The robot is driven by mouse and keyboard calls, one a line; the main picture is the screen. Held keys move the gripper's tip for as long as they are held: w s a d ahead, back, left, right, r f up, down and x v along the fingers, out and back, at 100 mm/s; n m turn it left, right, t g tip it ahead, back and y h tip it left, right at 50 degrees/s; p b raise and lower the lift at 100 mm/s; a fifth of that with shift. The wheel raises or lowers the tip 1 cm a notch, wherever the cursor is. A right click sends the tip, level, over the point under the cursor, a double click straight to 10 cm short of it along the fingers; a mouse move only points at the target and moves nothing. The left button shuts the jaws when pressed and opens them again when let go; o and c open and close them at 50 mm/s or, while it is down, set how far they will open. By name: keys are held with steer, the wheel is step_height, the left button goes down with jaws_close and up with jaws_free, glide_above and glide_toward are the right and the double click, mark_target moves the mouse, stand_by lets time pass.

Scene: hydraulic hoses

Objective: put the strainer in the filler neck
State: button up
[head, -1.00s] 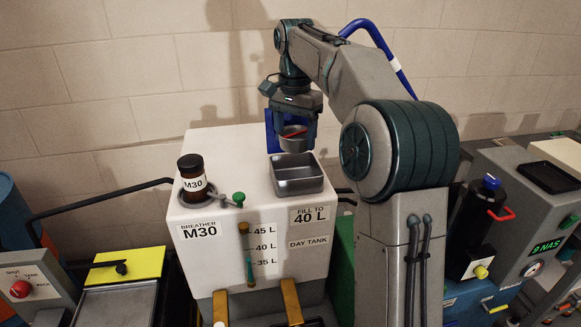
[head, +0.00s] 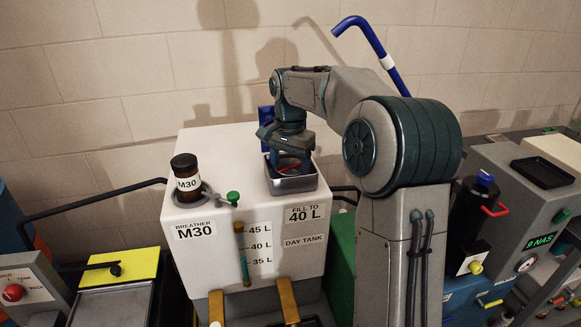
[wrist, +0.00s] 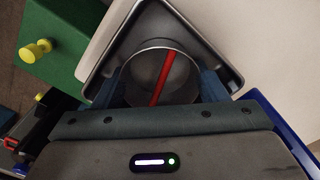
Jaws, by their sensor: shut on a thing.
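The strainer (wrist: 147,66) is a round grey metal cup with a red bar across its top. My gripper (wrist: 161,90) is shut on it, one finger on each side of the cup.
A brown M30 breather bottle (head: 187,178) stands on the white tank (head: 225,150) left of the neck, by a green knob (head: 233,197). A blue bent pipe (head: 372,50) rises behind my arm. A black unit with a red handle (head: 480,215) stands at the right.

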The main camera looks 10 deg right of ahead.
steer(key=shift+f, duration=0.1)
steer(key=o, duration=0.7)
step_height(320, 180, up, 12)
steer(key=shift+p, duration=0.35)
